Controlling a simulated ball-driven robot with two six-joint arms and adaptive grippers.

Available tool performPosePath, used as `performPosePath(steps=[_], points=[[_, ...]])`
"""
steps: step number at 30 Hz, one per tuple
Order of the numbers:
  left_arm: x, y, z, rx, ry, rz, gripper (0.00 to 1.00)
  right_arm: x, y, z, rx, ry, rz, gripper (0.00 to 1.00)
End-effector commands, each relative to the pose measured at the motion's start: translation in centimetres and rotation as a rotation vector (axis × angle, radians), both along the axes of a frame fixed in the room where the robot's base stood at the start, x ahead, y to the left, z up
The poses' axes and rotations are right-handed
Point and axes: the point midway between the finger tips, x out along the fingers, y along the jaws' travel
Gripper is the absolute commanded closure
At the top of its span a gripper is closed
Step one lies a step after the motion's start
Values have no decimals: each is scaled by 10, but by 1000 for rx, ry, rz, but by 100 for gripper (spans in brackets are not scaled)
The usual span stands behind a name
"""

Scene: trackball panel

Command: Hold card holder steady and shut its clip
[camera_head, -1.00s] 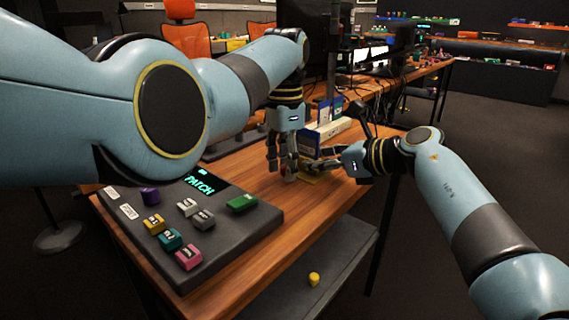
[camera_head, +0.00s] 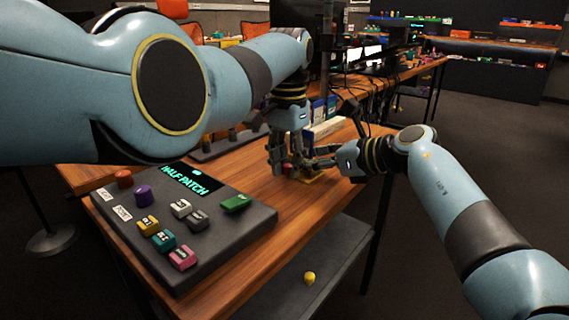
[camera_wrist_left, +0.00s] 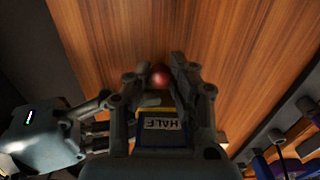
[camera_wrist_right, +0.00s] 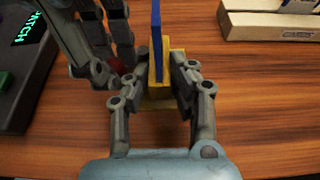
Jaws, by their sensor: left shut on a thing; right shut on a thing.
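The card holder (camera_wrist_right: 158,84) is a small yellow stand with an upright blue card (camera_wrist_right: 157,40). The knob also shows in the head view (camera_head: 287,168). The fingers hide most of the clip, so its position is unclear.
A dark panel (camera_head: 225,232) with coloured keys and a screen reading HALF PATCH stands on the left of the wooden table. A pale long box (camera_wrist_right: 265,22) lies behind the holder. Wood is bare in front of the holder.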

Motion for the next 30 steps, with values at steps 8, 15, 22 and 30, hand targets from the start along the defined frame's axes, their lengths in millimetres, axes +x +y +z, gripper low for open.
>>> performPosePath(steps=[8,15,22,30], points=[[0,0,1,-1,-2,-2,67,0,0,0,1,1,1,100],[0,0,0,-1,-1,-3,56,0,0,0,1,1,1,100],[1,0,11,-2,-4,-3,56,0,0,0,1,1,1,100],[1,0,68,-1,-5,-3,56,0,0,0,1,1,1,100]])
